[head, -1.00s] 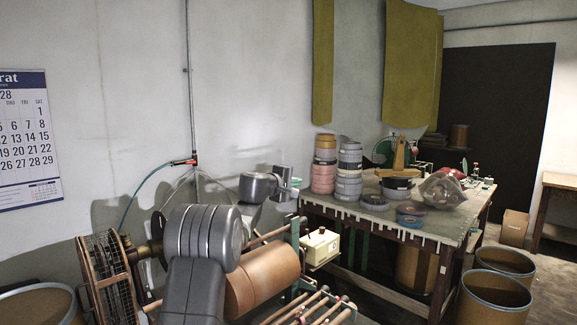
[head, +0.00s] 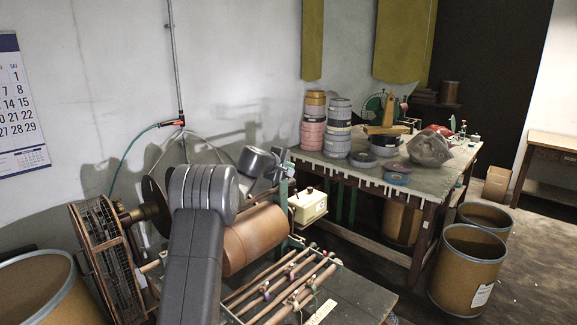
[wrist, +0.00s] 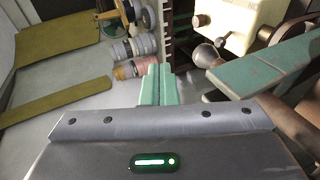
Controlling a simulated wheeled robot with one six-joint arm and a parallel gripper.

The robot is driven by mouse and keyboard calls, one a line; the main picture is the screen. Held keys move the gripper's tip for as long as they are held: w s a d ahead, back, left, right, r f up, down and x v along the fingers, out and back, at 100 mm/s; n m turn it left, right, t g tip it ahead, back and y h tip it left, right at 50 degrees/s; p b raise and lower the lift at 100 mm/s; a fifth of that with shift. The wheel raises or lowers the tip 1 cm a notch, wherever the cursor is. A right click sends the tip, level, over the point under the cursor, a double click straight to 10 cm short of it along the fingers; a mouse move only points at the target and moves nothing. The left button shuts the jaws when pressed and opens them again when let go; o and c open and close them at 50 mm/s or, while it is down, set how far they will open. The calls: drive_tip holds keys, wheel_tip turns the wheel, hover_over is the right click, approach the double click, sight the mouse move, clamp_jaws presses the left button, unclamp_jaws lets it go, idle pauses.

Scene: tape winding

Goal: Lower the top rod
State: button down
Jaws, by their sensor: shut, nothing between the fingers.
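The winding machine's brown roll (head: 255,240) lies behind and right of my grey arm in the head view. A thin brown rod (head: 262,196) runs above the roll toward the machine's green post (head: 283,205); I cannot tell for sure that it is the top rod. My gripper (head: 283,164) hangs above the post, small and partly hidden by my wrist. In the wrist view its two green fingers (wrist: 155,85) are together with nothing between them. A green bar (wrist: 268,65) and part of a brown rod or roll (wrist: 292,118) show to their right.
Several wooden rods (head: 285,285) lie on the rack in front of the roll. A cream box (head: 308,206) stands right of the post. The table (head: 365,178) holds tape stacks. Drums (head: 468,272) stand at right.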

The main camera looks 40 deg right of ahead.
drive_tip(key=shift+a, duration=0.1)
drive_tip(key=b+v, duration=0.5)
drive_tip(key=v, duration=0.8)
drive_tip(key=shift+a, duration=0.25)
drive_tip(key=shift+s+r, duration=0.1)
drive_tip(key=p+x, duration=0.4)
drive_tip(key=x, duration=0.8)
drive_tip(key=shift+d+p, duration=0.3)
drive_tip(key=shift+d, duration=0.05)
drive_tip(key=shift+a, duration=0.1)
